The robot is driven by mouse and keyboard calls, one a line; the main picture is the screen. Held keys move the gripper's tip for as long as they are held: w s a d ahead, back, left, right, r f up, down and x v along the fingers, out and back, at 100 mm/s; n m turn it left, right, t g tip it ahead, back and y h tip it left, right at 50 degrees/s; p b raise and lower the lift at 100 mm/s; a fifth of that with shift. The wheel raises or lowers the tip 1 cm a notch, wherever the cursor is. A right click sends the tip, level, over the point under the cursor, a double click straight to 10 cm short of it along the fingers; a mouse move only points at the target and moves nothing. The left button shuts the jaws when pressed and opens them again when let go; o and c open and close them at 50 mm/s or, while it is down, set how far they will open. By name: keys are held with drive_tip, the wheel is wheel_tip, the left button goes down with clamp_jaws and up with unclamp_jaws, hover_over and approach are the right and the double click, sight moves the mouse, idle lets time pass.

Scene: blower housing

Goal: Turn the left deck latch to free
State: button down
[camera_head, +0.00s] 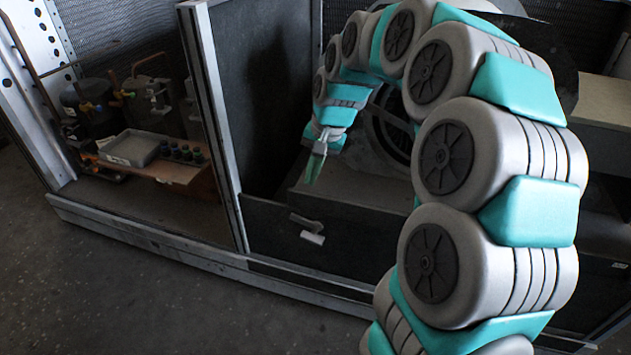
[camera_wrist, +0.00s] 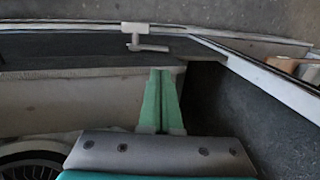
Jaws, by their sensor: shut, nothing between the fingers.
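The deck latch (camera_head: 308,230) is a pale T-shaped handle on the front of the dark panel below the deck. In the wrist view the latch (camera_wrist: 145,42) shows a light block with a grey lever reaching to the right, near the top of the picture. My gripper (camera_head: 314,168) has green fingers, pointing down above the deck, above the latch in the head view and apart from it. In the wrist view my gripper (camera_wrist: 161,73) is shut and empty, with the latch beyond its fingertips.
A metal post (camera_head: 222,130) stands left of the latch. Farther left, a grey tray (camera_head: 132,148) and several dark knobs sit on a wooden board (camera_head: 180,172) by machinery. A round fan part (camera_wrist: 35,168) lies at lower left in the wrist view. The floor (camera_head: 150,285) in front is clear.

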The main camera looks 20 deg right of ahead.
sight(296, 216)
drive_tip(key=b+x, duration=0.3)
drive_tip(key=x, duration=0.9)
drive_tip(key=shift+f+b, duration=0.35)
drive_tip(key=shift+p, duration=0.3)
drive_tip(key=shift+w+a+f+g+h+p, duration=0.2)
drive_tip(key=shift+w+a+g+h+p, duration=0.1)
drive_tip(key=shift+g+h+p, duration=0.45)
drive_tip(key=shift+a+f+g+h, duration=0.25)
drive_tip(key=shift+f+h, duration=0.2)
drive_tip(key=shift+h, duration=0.2)
drive_tip(key=shift+w, duration=0.1)
